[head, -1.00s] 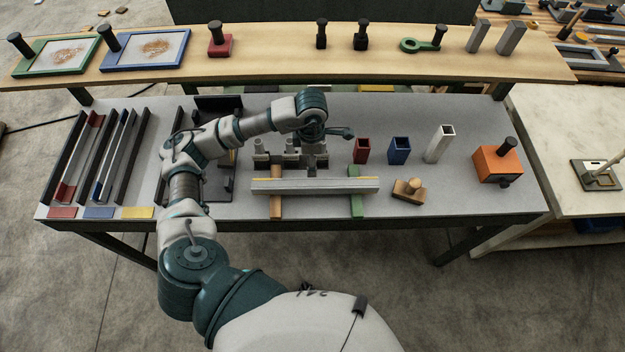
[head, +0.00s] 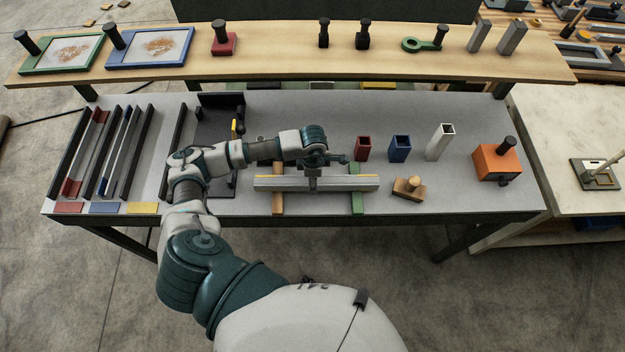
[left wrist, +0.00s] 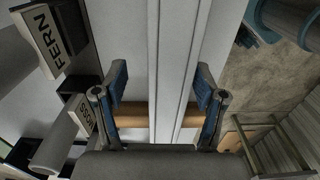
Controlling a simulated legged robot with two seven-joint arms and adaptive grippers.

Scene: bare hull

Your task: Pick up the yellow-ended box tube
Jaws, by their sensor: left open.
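A long grey box tube (head: 345,184) lies level across two supports, an orange-brown one (head: 277,203) and a green one (head: 356,203). A thin yellowish line shows along its upper edge; I cannot clearly make out a yellow end. My left gripper (head: 313,187) is over the middle of the tube, pointing down. In the left wrist view my left gripper (left wrist: 162,72) is open, with its blue-padded fingers apart and the tube (left wrist: 172,60) running between them. I cannot tell how far the fingertips reach down beside it. My right gripper is out of view.
Left stands a rack (head: 103,160) with red- and blue-ended pieces and a yellow tag (head: 143,208). Right of the tube are a red holder (head: 363,148), a blue holder (head: 399,149), an upright pale tube (head: 440,142), a wooden block (head: 408,189) and an orange block (head: 497,163).

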